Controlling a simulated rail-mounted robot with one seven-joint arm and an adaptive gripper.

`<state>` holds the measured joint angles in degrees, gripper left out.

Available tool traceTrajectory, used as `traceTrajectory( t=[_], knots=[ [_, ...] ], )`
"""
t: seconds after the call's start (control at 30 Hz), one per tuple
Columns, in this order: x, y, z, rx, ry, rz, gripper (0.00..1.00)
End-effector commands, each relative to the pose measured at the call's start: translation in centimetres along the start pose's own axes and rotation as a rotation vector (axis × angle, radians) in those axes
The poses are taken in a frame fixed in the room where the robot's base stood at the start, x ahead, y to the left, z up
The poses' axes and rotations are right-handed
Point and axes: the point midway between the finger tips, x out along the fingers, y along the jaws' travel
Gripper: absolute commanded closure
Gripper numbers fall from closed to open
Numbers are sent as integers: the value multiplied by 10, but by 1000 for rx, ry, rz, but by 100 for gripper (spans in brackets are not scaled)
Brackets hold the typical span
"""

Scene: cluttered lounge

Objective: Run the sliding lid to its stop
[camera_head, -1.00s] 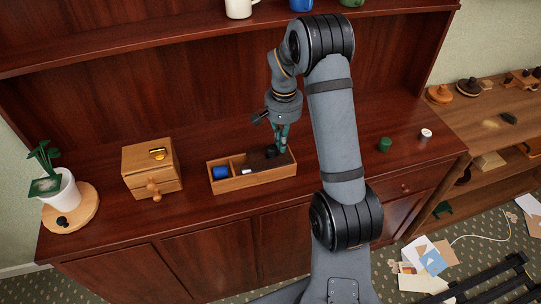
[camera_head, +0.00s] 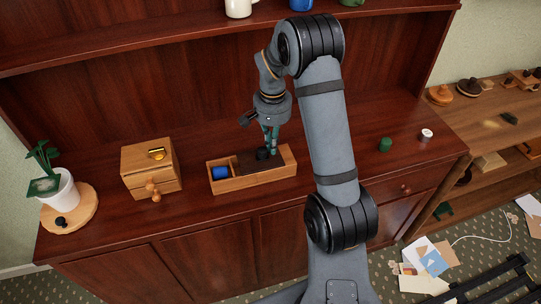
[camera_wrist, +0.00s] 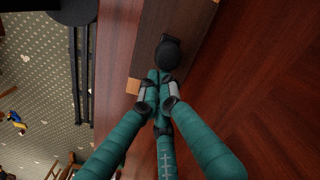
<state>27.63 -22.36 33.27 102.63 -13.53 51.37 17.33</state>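The light wooden box (camera_head: 255,181) sits on the cabinet top with a dark sliding lid (camera_head: 245,163) in it. The lid has a black round knob (camera_head: 263,154), which also shows in the wrist view (camera_wrist: 168,53). The left part is open, with a blue thing (camera_head: 220,172) inside. My gripper (camera_head: 271,153) is at the knob's right side. In the wrist view its green fingers (camera_wrist: 157,80) come together at the tips, right beside the knob and not around it. Whether they touch it is hard to tell.
A small wooden drawer chest (camera_head: 150,170) stands left of the box, with a potted plant (camera_head: 63,190) on a round board farther left. A green cylinder (camera_head: 385,144) and a white one (camera_head: 427,135) stand to the right. The cabinet top (camera_head: 215,145) behind the box is clear.

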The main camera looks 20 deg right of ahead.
Motion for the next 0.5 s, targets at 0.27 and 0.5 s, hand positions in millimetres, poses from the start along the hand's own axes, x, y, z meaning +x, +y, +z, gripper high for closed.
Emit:
traceTrajectory(
  t=[0.27,0.5],
  knots=[
    [0,-8,4,0,0,0,100],
    [0,-14,8,-1,0,0,100]
  ],
)
